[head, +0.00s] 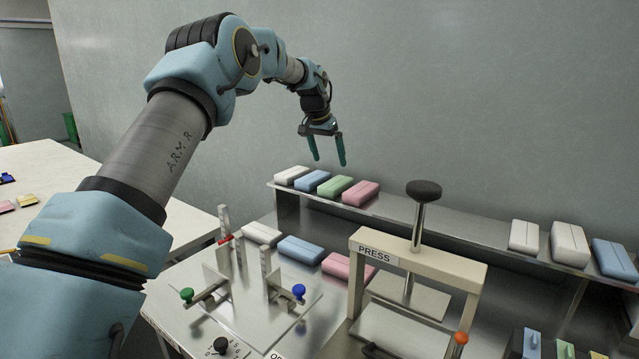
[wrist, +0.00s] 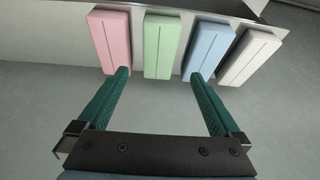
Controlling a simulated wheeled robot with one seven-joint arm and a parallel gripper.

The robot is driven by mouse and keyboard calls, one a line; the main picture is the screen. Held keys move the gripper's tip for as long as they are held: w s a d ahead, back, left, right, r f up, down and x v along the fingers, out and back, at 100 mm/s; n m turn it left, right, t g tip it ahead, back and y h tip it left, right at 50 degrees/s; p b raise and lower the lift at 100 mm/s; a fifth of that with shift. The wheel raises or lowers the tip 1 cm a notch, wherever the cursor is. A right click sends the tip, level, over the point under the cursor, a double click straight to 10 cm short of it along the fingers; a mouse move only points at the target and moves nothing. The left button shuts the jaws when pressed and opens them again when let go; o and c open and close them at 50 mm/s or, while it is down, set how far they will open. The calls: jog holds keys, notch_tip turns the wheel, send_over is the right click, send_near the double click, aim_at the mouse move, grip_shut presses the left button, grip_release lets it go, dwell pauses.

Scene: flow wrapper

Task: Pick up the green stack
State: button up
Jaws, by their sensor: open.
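The green stack (head: 336,185) lies on the raised metal shelf in the head view, between a blue stack (head: 313,180) and a pink stack (head: 361,193). In the wrist view the green stack (wrist: 161,46) is between the pink stack (wrist: 109,40) on the left and the blue stack (wrist: 208,47) on the right. My gripper (head: 328,163) is open and empty above the shelf. In the wrist view my gripper (wrist: 158,75) has its fingertips apart, one near the pink stack's end and one near the blue stack's end. The green stack shows in the gap between them.
A white stack (head: 292,175) is at the shelf's left end. The shelf (head: 430,222) is bare in its middle, with more stacks at its right. Below are a press (head: 418,255) with a tall knob, a clamp fixture (head: 225,290) and several stacks. A wall stands behind.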

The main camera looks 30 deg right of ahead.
jog(key=p, duration=0.1)
send_over(335, 183)
jog(key=a, duration=0.2)
jog(key=f, duration=0.4)
jog(key=shift+s+f, duration=0.15)
jog(key=shift+s, duration=0.25)
jog(key=shift+p+x, duration=1.7)
jog(key=shift+x, duration=1.05)
jog(key=shift+s+a, duration=0.1)
jog(key=shift+s, duration=0.05)
jog(key=c, duration=1.3)
